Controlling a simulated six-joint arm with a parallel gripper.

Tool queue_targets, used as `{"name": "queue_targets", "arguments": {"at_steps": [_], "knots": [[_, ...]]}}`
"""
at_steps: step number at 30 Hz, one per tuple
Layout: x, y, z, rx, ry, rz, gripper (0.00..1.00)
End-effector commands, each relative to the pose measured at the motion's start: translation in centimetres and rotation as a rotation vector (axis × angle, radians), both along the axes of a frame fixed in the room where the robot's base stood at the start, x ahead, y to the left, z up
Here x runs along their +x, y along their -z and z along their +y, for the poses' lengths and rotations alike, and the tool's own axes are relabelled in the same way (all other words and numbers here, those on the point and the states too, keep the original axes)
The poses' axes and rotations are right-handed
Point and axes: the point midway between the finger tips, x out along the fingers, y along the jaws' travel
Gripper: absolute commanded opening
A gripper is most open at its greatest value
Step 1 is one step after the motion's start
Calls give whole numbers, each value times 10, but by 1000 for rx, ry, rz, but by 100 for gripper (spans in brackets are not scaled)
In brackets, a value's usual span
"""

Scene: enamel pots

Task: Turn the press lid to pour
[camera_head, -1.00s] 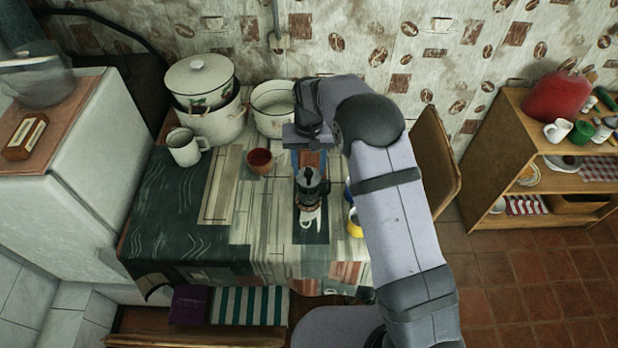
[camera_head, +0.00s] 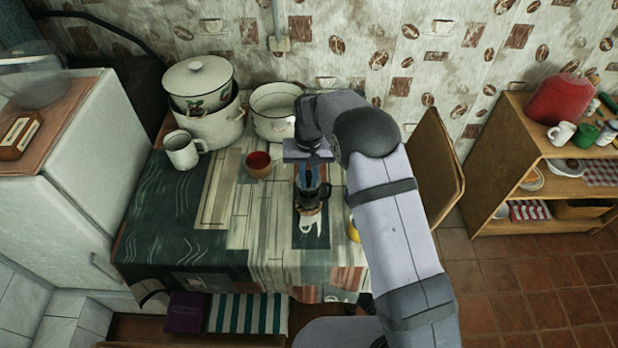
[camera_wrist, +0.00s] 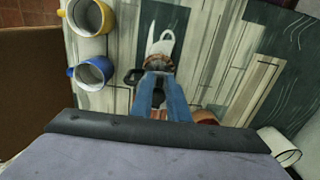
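The press (camera_head: 312,197) is a dark, glassy pot with a side handle. It stands upright on the table near the front. My gripper (camera_head: 308,178) points down from above, its blue fingers at the top of the press and covering its lid. In the wrist view the fingers (camera_wrist: 160,88) reach over the press, whose brownish body (camera_wrist: 158,62) and black handle (camera_wrist: 133,76) show beyond them. A dark gap or part shows between the fingers. Whether they grip the lid is hidden.
White pots (camera_head: 212,124) and a white mug (camera_head: 184,150) stand at the back left.

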Motion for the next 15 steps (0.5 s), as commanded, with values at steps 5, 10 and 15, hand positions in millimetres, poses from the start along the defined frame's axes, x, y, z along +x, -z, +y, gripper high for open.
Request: {"name": "queue_targets", "arguments": {"at_steps": [5, 10, 15], "knots": [[0, 0, 0, 0, 0, 0, 0], [0, 0, 0, 0, 0, 0, 0], [0, 0, -1, 0, -31, 0, 0]]}}
